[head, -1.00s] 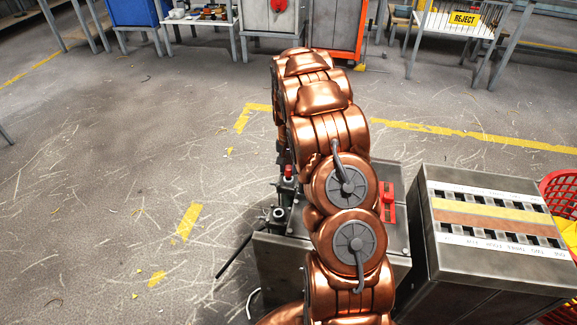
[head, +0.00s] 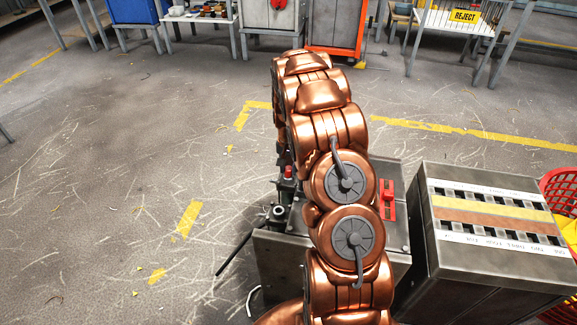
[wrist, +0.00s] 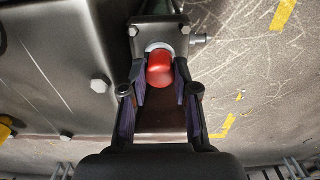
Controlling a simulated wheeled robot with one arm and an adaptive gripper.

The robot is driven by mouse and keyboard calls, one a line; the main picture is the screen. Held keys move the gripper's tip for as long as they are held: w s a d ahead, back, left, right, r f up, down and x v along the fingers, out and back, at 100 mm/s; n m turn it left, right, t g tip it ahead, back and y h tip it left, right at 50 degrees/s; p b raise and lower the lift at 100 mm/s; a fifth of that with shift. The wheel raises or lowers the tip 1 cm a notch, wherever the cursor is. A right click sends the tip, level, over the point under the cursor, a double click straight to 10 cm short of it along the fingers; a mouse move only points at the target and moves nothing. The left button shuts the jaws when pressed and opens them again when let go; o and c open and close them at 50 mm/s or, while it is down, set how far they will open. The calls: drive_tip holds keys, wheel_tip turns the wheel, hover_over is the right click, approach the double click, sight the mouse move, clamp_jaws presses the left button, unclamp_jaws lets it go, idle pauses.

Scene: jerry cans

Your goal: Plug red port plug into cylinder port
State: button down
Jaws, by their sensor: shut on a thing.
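The red port plug (wrist: 160,70) is between the fingertips of my gripper (wrist: 160,82) in the wrist view, and the gripper is shut on it. The plug is in line with a pale ring (wrist: 158,47) on the square bolted end block (wrist: 158,32) of the cylinder. I cannot tell how deep the plug sits in the port. In the head view the red plug (head: 288,172) shows just left of my copper arm, above dark fittings. My arm hides most of the gripper there.
A grey metal box (head: 285,250) with a red bracket (head: 388,200) lies under my arm. A slotted metal cabinet (head: 490,270) stands to the right, with a red basket (head: 560,190) beyond it. A side fitting (wrist: 200,39) sticks out from the end block. Floor at left is clear.

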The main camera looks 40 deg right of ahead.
sight(288, 168)
drive_tip(key=shift+f, duration=0.2)
drive_tip(key=c, duration=0.8)
unclamp_jaws()
drive_tip(key=shift+r, duration=0.1)
wheel_tip(288, 168, up, 12)
